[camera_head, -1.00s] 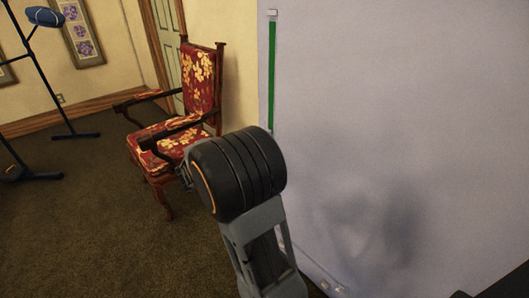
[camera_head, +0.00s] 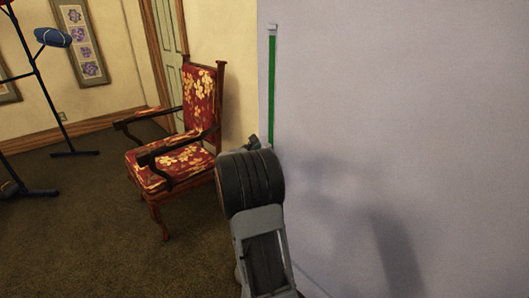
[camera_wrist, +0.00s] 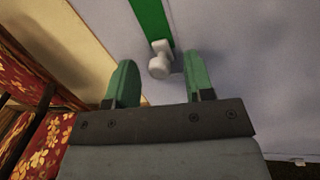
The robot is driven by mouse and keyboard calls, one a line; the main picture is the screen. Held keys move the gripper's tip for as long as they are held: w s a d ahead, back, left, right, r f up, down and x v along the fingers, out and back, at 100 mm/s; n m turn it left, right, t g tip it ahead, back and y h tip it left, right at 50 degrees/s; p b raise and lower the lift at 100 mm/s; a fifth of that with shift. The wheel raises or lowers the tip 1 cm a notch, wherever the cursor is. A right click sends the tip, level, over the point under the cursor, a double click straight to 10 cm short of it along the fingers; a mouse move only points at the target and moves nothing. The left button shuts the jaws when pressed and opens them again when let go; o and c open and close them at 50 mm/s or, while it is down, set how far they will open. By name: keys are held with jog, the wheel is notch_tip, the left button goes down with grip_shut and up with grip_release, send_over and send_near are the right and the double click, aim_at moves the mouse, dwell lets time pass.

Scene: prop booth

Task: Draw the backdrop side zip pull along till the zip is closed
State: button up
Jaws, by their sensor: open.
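The backdrop (camera_head: 420,110) is a pale lilac upright panel filling the right of the head view. A straight green zip strip (camera_head: 271,88) runs down near its left edge, with a small pale block (camera_head: 273,28) at its top. In the wrist view, the pale zip pull (camera_wrist: 160,62) sits at the near end of the green strip (camera_wrist: 151,20). My gripper (camera_wrist: 160,77) is open, with one green finger on each side of the pull and visible gaps to both. I cannot tell how deep the pull sits between them. In the head view my wrist hides most of the gripper.
A red floral armchair (camera_head: 186,140) with dark wooden arms stands just left of my arm; its fabric also shows in the wrist view (camera_wrist: 40,145). A dark stand (camera_head: 45,95) holding a blue cap (camera_head: 53,37) is at the far left. Carpet (camera_head: 90,220) lies open in front.

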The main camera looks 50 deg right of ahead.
jog(key=shift+d, duration=0.7)
grip_shut()
jog(key=shift+w, duration=0.1)
